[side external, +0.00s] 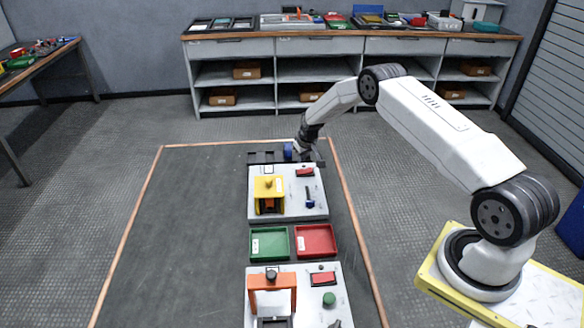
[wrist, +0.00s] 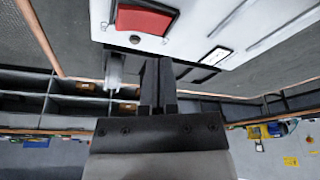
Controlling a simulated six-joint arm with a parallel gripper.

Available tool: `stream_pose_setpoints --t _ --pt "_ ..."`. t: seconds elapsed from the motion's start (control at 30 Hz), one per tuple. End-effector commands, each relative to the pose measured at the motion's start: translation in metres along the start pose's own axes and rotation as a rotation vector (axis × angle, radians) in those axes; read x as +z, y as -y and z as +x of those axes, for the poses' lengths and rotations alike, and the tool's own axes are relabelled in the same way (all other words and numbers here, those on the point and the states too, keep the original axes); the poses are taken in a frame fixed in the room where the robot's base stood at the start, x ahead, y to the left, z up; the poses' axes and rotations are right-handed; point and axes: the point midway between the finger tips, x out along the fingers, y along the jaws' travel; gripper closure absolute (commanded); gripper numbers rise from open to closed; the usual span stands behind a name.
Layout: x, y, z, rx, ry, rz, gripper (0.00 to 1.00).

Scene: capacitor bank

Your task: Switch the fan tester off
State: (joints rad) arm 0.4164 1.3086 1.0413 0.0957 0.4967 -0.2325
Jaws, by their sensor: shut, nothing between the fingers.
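A white panel (side external: 288,209) at the back of the mat carries a yellow frame (side external: 269,187), a red rocker switch (side external: 305,172) and a dark blue lever. A second white panel (side external: 254,300) at the front carries an orange frame (side external: 271,281), a red switch (side external: 323,278) and a green knob. No label tells which is the fan tester. My gripper (side external: 307,157) is by the back panel's far edge, close to its red switch. In the wrist view my gripper (wrist: 158,62) is shut and empty, apart from the red switch (wrist: 145,17) on the white panel (wrist: 195,22).
A green tray (side external: 269,257) and a red tray (side external: 331,254) lie between the panels. A blue round part (side external: 288,152) is beside my gripper. The dark mat (side external: 185,230) is clear on the left. A shelf bench (side external: 300,45) stands behind.

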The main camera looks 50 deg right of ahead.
Motion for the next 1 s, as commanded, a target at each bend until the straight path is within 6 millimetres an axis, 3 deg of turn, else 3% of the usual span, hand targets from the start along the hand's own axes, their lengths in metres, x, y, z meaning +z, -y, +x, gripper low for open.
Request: stream_pose_setpoints --t 0.5,1.0 --pt "-0.008 0.0 -0.027 0.0 0.0 0.0 1.0" --pt "-0.009 0.002 -0.032 0.0 0.0 -0.001 1.0"
